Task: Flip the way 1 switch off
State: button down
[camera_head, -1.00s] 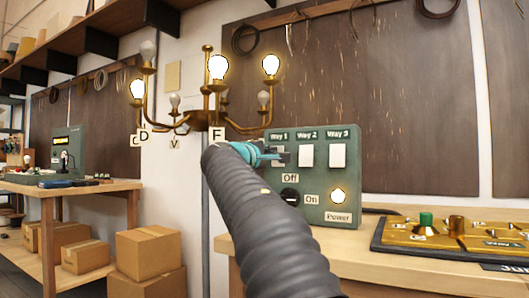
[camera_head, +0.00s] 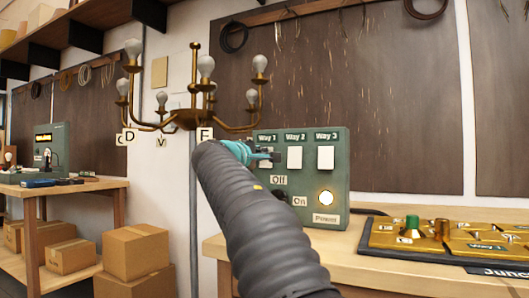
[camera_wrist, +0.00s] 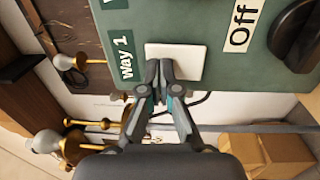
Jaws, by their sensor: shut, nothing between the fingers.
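The green switch panel (camera_head: 335,185) stands on the bench with white Way 1, Way 2 (camera_head: 295,157) and Way 3 (camera_head: 325,158) switches in a row. The white Way 1 switch (camera_wrist: 192,58) shows plainly in the wrist view, below its label in panel terms. In the head view my gripper mostly covers it. My gripper (camera_head: 274,157) is shut and empty, with its tips (camera_wrist: 158,80) over one edge of the Way 1 switch. I cannot tell whether they touch it. The chandelier (camera_head: 190,118) hangs to the left, and its visible bulbs are unlit.
The round power lamp (camera_head: 326,197) glows on the panel beside an Off/On knob (camera_head: 281,197) partly hidden by my arm. A brass junction board (camera_head: 440,238) lies on the bench at right. Cardboard boxes (camera_head: 138,250) stand at left.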

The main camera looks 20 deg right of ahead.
jog(key=r+v, duration=0.2)
jog(key=v, duration=1.1)
jog(key=shift+s+a+r+b, duration=0.25)
jog(key=shift+s+r+b, duration=0.1)
jog(key=shift+b, duration=0.1)
